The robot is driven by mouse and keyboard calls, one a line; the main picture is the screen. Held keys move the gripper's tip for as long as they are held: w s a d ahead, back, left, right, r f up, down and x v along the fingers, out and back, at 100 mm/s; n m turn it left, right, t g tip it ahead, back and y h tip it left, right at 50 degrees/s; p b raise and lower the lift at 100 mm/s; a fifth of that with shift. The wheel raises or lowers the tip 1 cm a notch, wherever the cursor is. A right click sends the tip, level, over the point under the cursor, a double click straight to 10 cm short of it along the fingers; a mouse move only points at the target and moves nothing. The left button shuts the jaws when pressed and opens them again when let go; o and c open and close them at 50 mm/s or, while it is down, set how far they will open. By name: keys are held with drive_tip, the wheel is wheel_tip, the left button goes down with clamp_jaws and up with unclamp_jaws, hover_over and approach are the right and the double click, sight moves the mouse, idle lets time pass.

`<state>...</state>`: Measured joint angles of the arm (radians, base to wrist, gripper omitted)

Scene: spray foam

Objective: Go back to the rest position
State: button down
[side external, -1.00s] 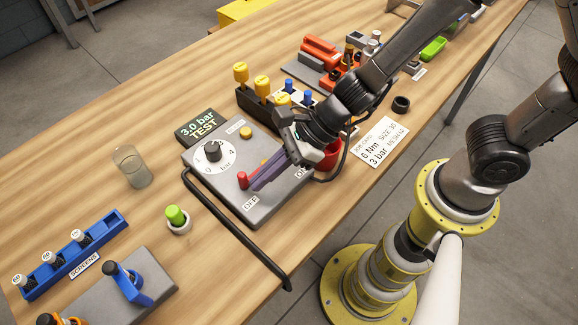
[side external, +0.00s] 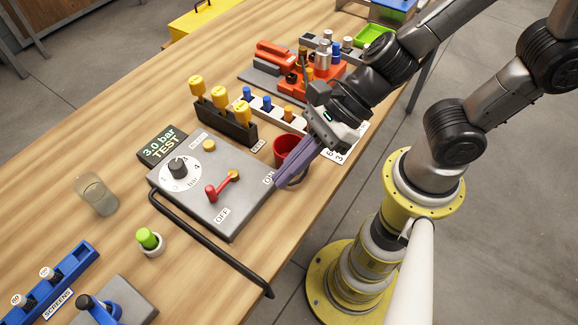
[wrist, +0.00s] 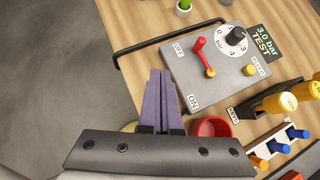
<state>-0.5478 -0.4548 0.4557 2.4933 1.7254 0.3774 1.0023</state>
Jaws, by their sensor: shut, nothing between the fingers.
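My gripper (side external: 292,172) is shut and empty. Its purple fingers hang near the table's front edge, by the right end of the grey control box (side external: 226,205), and they also show together in the wrist view (wrist: 160,82). The box carries a red lever (side external: 217,191), a black knob (side external: 179,168) and a yellow button (side external: 208,145). The display (side external: 162,145) reads 3.0 bar TEST. A red cup (side external: 283,146) stands just behind the fingers, partly hidden by them.
A black rack (side external: 225,122) with yellow-topped pieces stands behind the box. A clear glass (side external: 97,194), a green-topped piece (side external: 147,238) and a blue screens rack (side external: 48,284) are at left.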

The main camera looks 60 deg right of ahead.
drive_tip(key=shift+s+r, duration=0.1)
idle(0.3)
drive_tip(key=w+d+r+n+t, duration=0.3)
drive_tip(key=d+r+n, duration=0.45)
drive_tip(key=r, duration=0.25)
drive_tip(key=s+d+n+h, duration=0.3)
drive_tip(key=d+n+h, duration=0.1)
drive_tip(key=d+n, duration=0.3)
drive_tip(key=s+d+f+n+g+h, duration=0.1)
drive_tip(key=s+d+n+h, duration=0.2)
drive_tip(key=d+n, duration=0.4)
drive_tip(key=shift+n+g+h, duration=0.3)
drive_tip(key=shift+n+h, duration=0.2)
drive_tip(key=shift+n, duration=0.55)
